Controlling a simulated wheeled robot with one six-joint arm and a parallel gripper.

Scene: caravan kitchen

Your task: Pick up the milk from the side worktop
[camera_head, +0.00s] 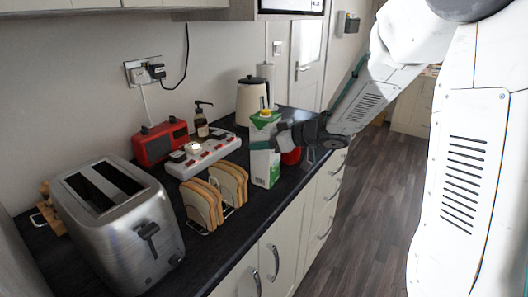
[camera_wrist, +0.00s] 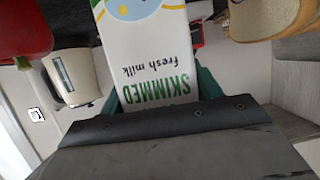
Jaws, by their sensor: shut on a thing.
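The milk (camera_head: 264,168) is a white and green carton with a yellow cap, upright near the front edge of the dark side worktop (camera_head: 252,205). In the wrist view the milk (camera_wrist: 150,65) shows its "SKIMMED fresh milk" lettering upside down. My gripper (camera_head: 265,143) reaches in from the right and is shut on the carton at about mid-height. The green fingers (camera_wrist: 160,98) lie on either side of it in the wrist view. I cannot tell whether the carton's base touches the worktop.
A toast rack (camera_head: 214,200) with bread slices stands just left of the milk, and a steel toaster (camera_head: 118,222) further left. A cream kettle (camera_head: 250,100) is behind, and a red object (camera_head: 291,156) is close on the right. Open floor (camera_head: 370,210) lies right of the cabinets.

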